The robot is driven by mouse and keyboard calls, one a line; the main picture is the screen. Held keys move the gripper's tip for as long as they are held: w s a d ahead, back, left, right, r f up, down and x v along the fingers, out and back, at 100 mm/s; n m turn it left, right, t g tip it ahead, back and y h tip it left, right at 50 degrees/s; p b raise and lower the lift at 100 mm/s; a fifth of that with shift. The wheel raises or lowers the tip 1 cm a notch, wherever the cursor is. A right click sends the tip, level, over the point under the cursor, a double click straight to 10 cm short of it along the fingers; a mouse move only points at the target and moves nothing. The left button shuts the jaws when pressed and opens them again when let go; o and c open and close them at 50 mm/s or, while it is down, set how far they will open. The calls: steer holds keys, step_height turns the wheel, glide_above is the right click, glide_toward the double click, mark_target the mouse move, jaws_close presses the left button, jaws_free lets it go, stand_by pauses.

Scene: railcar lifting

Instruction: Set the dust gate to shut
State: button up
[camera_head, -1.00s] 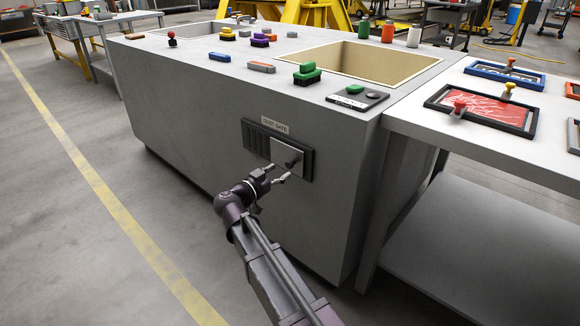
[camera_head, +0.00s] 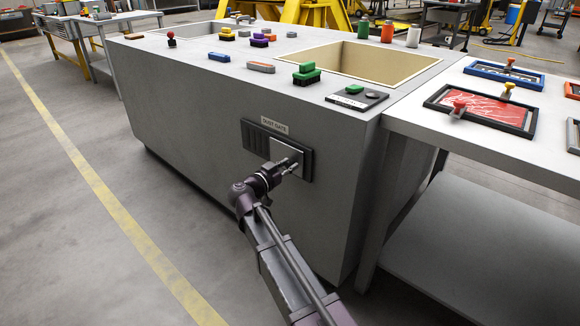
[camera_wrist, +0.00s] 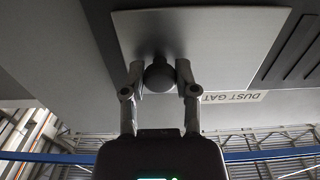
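The dust gate (camera_head: 252,137) is a dark slatted frame on the front of the grey bench, below a "DUST GATE" label (camera_head: 274,122). A plain grey plate (camera_head: 283,149) covers its right part and leaves the slats at the left uncovered. The plate also shows in the wrist view (camera_wrist: 220,35), with the slats beyond its right edge. A dark round knob (camera_wrist: 159,75) stands out from the plate. My gripper (camera_head: 294,164) is at the knob. In the wrist view its fingers (camera_wrist: 159,72) lie on both sides of the knob, seemingly touching it.
The bench top (camera_head: 200,75) holds several brushes and blocks, an open bin (camera_head: 440,62) and a control panel with a green button (camera_head: 355,88). A table (camera_head: 480,145) with framed screens adjoins at the right. The floor in front is clear.

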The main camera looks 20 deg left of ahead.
jaws_close()
steer(key=w+a, duration=0.2)
steer(key=a, duration=0.2)
steer(key=w+a, duration=0.1)
steer(key=a, duration=0.4)
steer(key=w+a, duration=0.2)
steer(key=a, duration=0.2)
steer(key=shift+w+a, duration=0.15)
steer(key=shift+w, duration=0.2)
steer(key=o, duration=0.9)
jaws_free()
steer(key=shift+c, duration=0.2)
steer(key=shift+s, duration=0.15)
glide_toward(264, 145)
steer(key=v, duration=0.5)
steer(key=shift+s+a, duration=0.1)
steer(key=shift+a, duration=0.15)
steer(key=shift+s, duration=0.15)
